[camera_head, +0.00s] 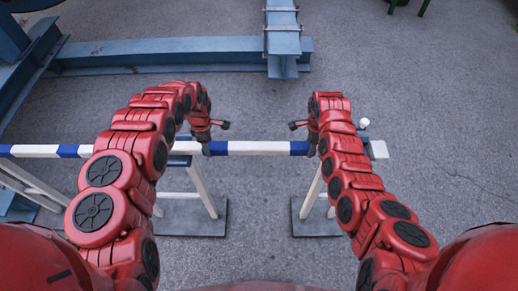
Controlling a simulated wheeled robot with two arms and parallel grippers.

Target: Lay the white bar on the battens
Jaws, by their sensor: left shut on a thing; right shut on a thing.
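The white bar (258,148) with blue bands runs left to right across the middle of the head view. My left gripper (206,147) is shut on it near one blue band. My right gripper (313,147) is shut on it by the blue band at the right. My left arm hides part of the bar, and a banded white length (35,151) continues beyond that arm to the left edge. I cannot clearly make out the battens. Whether the bar touches anything beneath it is unclear.
White-legged stands on grey base plates (207,228) (302,226) are below the bar at left and right. A white piece (378,150) and a white ball (364,122) show beyond my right arm. Blue steel beams (160,48) lie behind. Grey ground between the stands is clear.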

